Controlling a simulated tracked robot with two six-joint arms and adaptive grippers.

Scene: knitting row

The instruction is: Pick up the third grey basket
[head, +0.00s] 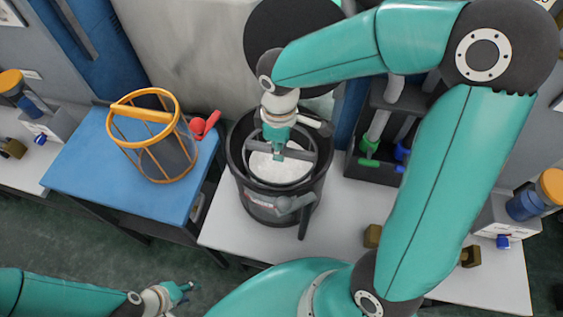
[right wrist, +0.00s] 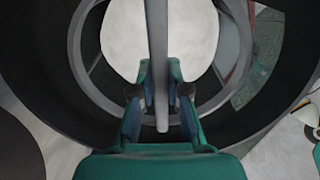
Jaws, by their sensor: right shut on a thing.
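A grey basket (head: 307,160) with a bar handle sits inside a round dark vessel (head: 239,165) on the white bench. White material shows inside its ring. My right gripper (head: 277,150) is above it, fingers pointing down. In the right wrist view my right gripper (right wrist: 160,90) is shut on the grey handle bar (right wrist: 158,35), which runs between its fingers. The vessel's dark wall (right wrist: 285,60) surrounds the basket's ring there. The basket's lower part is hidden. My left gripper (head: 184,291) is empty, low at the left, its fingers apart, far from the basket.
An orange-framed basket (head: 172,163) stands on a blue table (head: 100,180) at the left, beside a red object (head: 205,124). A dark round lid (head: 290,25) is behind the vessel. A dark rack (head: 360,165) with green and blue parts stands close on the vessel's right.

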